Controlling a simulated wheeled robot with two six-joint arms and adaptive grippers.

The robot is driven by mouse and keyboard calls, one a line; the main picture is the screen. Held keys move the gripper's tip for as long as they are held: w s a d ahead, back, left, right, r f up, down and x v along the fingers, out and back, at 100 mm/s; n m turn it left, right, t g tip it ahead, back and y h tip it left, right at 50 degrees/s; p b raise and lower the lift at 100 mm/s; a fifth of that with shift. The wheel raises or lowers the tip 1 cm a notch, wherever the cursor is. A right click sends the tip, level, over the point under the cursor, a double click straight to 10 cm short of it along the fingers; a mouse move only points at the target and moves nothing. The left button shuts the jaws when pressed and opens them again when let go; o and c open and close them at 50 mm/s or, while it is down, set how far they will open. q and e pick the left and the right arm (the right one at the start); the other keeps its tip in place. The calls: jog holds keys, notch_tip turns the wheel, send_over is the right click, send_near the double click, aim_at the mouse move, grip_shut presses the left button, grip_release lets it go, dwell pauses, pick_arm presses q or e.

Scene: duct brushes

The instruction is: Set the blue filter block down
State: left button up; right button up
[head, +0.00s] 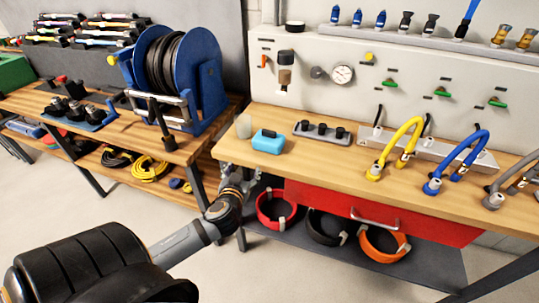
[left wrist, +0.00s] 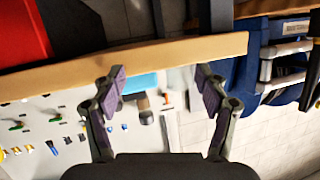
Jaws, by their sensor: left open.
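The blue filter block (head: 268,141) is a light blue block with a dark patch on its top. It rests on the wooden workbench (head: 330,160), near the left end. My left gripper (head: 238,178) is at the bench's front left edge, lower and nearer than the block and apart from it. In the left wrist view my left gripper (left wrist: 161,75) is open and empty. The blue filter block (left wrist: 141,83) shows there between the fingers, beyond the bench edge, partly hidden by the left-hand finger. My right gripper is not in view.
A grey tray with black knobs (head: 322,132) and a small translucent cup (head: 244,127) flank the block. A blue hose reel (head: 170,75) stands on the left bench. Yellow (head: 402,145) and blue (head: 458,160) hoses stand to the right. Below is a red drawer (head: 340,205).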

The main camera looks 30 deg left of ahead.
aim_at(268, 134)
pick_arm(q)
jog(key=w+r+t+h, duration=0.1)
jog(key=w+r, duration=0.1)
jog(key=w+d+r+t+h, duration=0.1)
jog(key=w+r+t, duration=0.1)
jog(key=w, duration=0.1)
jog(key=w+r+m+t, duration=0.1)
jog(key=w+r, duration=0.1)
jog(key=w, duration=0.1)
jog(key=shift+w+d+r+h, duration=0.1)
jog(key=shift+d+r+h, duration=0.05)
jog(key=shift+r+h, duration=0.25)
jog(key=shift+w, duration=0.45)
jog(key=p+x, duration=0.1)
jog(key=x, duration=0.3)
jog(key=shift+w+d+f+p, duration=0.1)
jog(key=shift+w+f+p, duration=0.1)
jog(key=shift+p, duration=0.15)
jog(key=shift+w+f, duration=0.1)
jog(key=shift+w, duration=0.35)
jog(key=shift+s, duration=0.1)
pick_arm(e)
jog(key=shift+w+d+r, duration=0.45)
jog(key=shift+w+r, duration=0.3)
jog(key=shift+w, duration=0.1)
pick_arm(q)
jog(key=shift+c, duration=0.3)
jog(key=c, duration=1.2)
